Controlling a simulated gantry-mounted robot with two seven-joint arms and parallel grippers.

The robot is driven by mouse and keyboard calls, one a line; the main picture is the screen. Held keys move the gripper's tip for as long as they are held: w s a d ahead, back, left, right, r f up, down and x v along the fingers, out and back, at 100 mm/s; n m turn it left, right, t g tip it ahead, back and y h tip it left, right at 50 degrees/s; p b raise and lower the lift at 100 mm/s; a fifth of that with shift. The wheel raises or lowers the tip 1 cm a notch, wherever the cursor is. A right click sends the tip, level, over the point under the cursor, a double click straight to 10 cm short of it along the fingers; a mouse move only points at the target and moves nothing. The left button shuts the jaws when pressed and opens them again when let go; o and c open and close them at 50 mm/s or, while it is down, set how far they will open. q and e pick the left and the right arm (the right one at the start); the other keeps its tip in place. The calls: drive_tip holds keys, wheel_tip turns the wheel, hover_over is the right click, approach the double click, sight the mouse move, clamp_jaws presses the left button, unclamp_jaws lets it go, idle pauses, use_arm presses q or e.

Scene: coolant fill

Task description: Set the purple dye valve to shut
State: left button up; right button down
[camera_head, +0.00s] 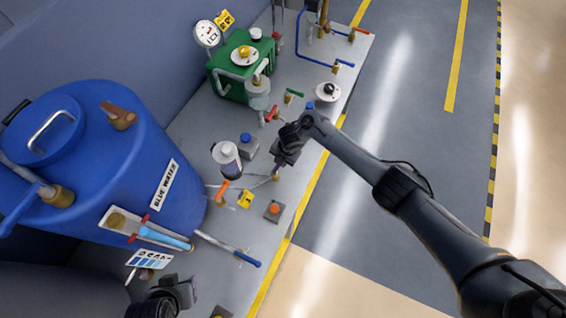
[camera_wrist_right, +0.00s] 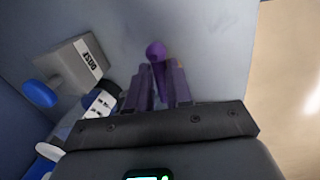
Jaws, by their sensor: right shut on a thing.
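The purple dye valve handle (camera_wrist_right: 156,52) shows in the right wrist view as a purple knob and lever between the finger tips. My right gripper (camera_wrist_right: 160,82) is shut on it. In the head view my right gripper (camera_head: 278,168) reaches down over the bench, and the purple handle is hidden by it there. A brass fitting (camera_head: 275,177) shows just below the gripper. How far the valve is turned cannot be told. My left gripper (camera_head: 183,292) is at the bottom of the head view, away from the valve; its finger opening is unclear.
A grey box labelled DYE-like text (camera_wrist_right: 77,65) with a blue cap stands left of the valve. A white-and-dark bottle (camera_head: 226,158), an orange-handled valve (camera_head: 222,190) and a red-handled valve (camera_head: 272,114) are nearby. The blue water barrel (camera_head: 110,170) fills the left.

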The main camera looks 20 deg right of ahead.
drive_tip(key=shift+w+a+n+b, duration=0.1)
drive_tip(key=shift+n+b, duration=0.2)
drive_tip(key=shift+n, duration=0.2)
drive_tip(key=c, duration=1)
unclamp_jaws()
drive_tip(key=shift+a, duration=0.1)
drive_tip(key=shift+c, duration=0.2)
drive_tip(key=shift+r, duration=0.3)
wheel_tip(320, 180, up, 10)
drive_tip(key=s+d+p, duration=0.1)
drive_tip(key=shift+s+d+p, duration=0.25)
drive_tip(key=shift+d+p, duration=0.05)
drive_tip(key=shift+p, duration=0.05)
